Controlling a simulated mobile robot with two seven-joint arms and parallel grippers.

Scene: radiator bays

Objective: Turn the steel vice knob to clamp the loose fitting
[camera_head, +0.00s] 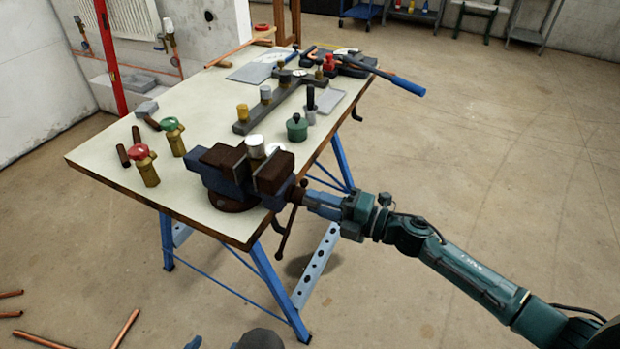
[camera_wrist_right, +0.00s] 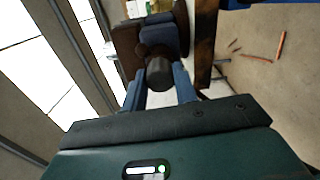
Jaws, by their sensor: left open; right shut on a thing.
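The blue and dark-brown vice (camera_head: 225,172) is mounted at the table's near right corner. A brass fitting with a pale round top (camera_head: 255,147) stands upright between its jaws; I cannot tell whether both jaws touch it. My right gripper (camera_head: 312,199) is shut on the steel vice knob (camera_wrist_right: 160,74) at the outer end of the vice. In the right wrist view, the blue fingers (camera_wrist_right: 160,88) lie on both sides of this dark grey cylinder. My left gripper (camera_head: 194,343) is open at the bottom edge, mostly cut off, away from the vice.
The vice's thin handle bar (camera_head: 287,232) hangs below the knob. Valves with a red (camera_head: 144,165) and a green handle (camera_head: 173,135) stand left of the vice. Floor to the right is clear.

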